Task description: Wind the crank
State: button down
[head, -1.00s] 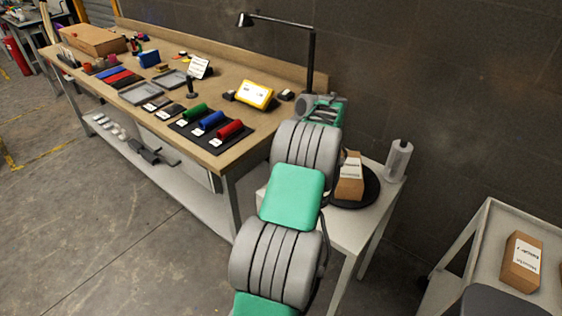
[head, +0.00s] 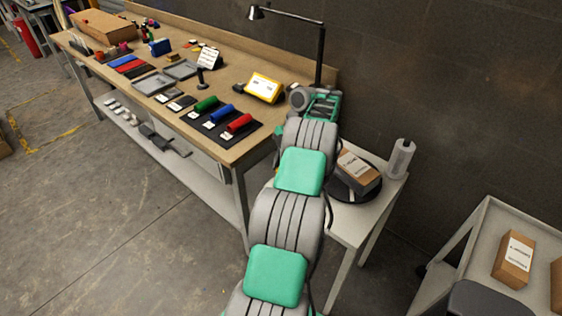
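I cannot make out a crank in the head view. A black round turntable (head: 362,196) stands on a small white table (head: 345,225) at the right end of the workbench. A brown cardboard box with a white label (head: 358,172) lies on it, its long side slanting down to the right. My grey and green arm crosses the middle of the view and hides the table's left part. My arm's far end shows by the bench's right end, left of and beyond the turntable. My gripper's fingers cannot be seen.
A grey cylinder (head: 400,158) stands at the white table's back right corner. The workbench (head: 215,85) carries a yellow-framed screen (head: 263,87), a black lamp (head: 320,55), trays and coloured rolls. A grey cart (head: 480,245) with boxes stands at right.

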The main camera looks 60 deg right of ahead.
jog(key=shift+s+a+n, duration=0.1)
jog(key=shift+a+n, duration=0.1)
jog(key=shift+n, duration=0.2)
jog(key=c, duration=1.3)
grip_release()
